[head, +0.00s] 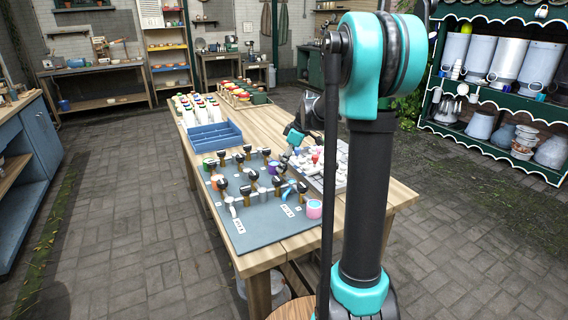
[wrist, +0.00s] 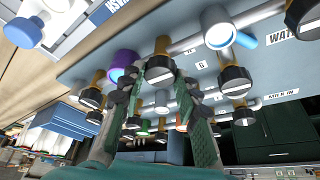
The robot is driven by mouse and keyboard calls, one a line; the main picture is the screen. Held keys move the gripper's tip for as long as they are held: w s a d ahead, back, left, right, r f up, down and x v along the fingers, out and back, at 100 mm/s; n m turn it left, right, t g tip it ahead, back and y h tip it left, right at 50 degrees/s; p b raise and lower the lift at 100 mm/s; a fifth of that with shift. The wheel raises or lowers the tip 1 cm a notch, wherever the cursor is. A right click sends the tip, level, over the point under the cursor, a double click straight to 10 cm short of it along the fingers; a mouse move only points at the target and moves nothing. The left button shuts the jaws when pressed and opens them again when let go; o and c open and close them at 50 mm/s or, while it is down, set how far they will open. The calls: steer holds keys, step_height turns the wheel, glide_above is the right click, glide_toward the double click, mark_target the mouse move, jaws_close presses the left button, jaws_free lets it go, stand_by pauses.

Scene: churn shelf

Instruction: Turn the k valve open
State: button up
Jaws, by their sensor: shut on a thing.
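The grey-blue valve board (head: 250,230) lies on the wooden table, with several black-knobbed brass valves along its pipes. In the wrist view the same board (wrist: 262,62) fills the upper part. My gripper (wrist: 162,84) has its two green fingers around a black valve knob (wrist: 160,66) and is shut on it. I cannot read a k label by this knob; a G label (wrist: 201,65) is to its right. The knob's turn angle is hard to tell.
A blue tray (head: 215,137) stands behind the board, and a light tray of small parts (head: 335,180) is to its right. A pink-topped cup (head: 314,209) is near the front right. Neighbouring valves (wrist: 235,80) crowd the held knob. Paved floor surrounds the table.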

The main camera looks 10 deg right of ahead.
stand_by(0.3)
steer(key=o, duration=1.2)
steer(key=shift+c, duration=0.2)
steer(key=v, duration=1.2)
steer(key=shift+s, duration=0.1)
